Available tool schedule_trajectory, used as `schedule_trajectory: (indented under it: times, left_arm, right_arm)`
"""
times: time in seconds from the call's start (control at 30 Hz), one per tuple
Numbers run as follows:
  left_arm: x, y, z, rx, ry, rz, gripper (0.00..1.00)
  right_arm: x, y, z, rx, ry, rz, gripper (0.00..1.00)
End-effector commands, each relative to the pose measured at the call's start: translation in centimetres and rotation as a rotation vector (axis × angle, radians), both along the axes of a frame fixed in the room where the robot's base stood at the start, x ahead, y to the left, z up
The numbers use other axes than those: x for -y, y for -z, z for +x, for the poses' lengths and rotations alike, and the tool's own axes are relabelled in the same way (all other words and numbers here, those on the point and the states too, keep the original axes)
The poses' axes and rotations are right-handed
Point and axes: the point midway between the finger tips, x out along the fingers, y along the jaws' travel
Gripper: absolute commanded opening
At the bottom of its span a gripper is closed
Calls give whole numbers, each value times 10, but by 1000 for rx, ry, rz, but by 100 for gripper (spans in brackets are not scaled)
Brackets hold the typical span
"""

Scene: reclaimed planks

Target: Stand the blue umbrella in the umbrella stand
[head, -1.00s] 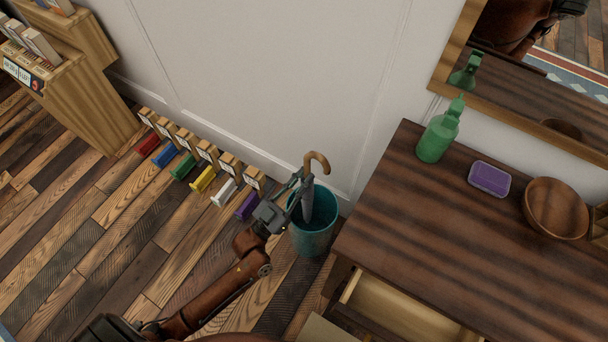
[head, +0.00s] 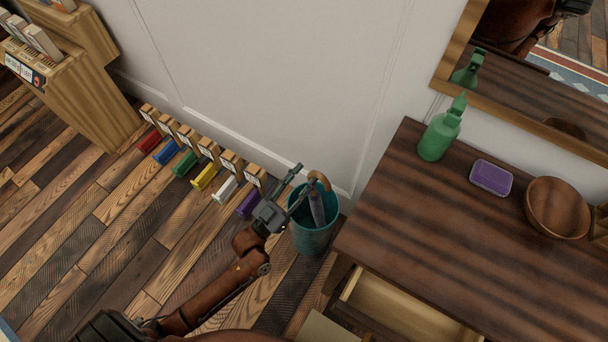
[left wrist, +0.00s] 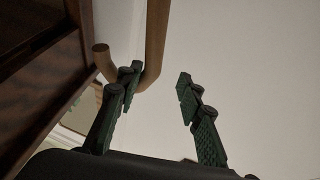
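The umbrella (head: 317,208), its folded canopy a dull grey-blue with a hooked wooden handle, is inside the teal umbrella stand (head: 313,243), tilted against the rim. Its lower end is hidden in the stand. My left gripper (head: 302,184) is open at the stand's upper left, beside the umbrella. In the left wrist view the fingers of my left gripper (left wrist: 158,90) are spread with nothing between them. The umbrella's wooden hook (left wrist: 154,55) shows there beyond the fingers, partly behind the left one. My right gripper is not in view.
A dark wooden table (head: 400,220) stands close right of the stand, with an open drawer (head: 385,310), a green spray bottle (head: 440,133), a purple box (head: 491,178) and a wooden bowl (head: 556,208). Several coloured items (head: 203,177) line the wall at left.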

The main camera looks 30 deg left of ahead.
Motion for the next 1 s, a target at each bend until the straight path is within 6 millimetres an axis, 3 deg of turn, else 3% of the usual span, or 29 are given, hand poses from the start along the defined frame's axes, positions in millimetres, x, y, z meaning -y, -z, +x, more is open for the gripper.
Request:
schedule_trajectory:
  times: [0.53, 0.7, 1.0]
  left_arm:
    - [-22, 36, -90, 0, 0, 0, 34]
    - [-24, 40, -102, 2, 0, -1, 34]
    - [-25, 40, -104, 3, 0, -2, 34]
  right_arm:
    - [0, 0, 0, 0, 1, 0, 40]
    - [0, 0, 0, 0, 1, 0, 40]
    - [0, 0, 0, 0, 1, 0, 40]
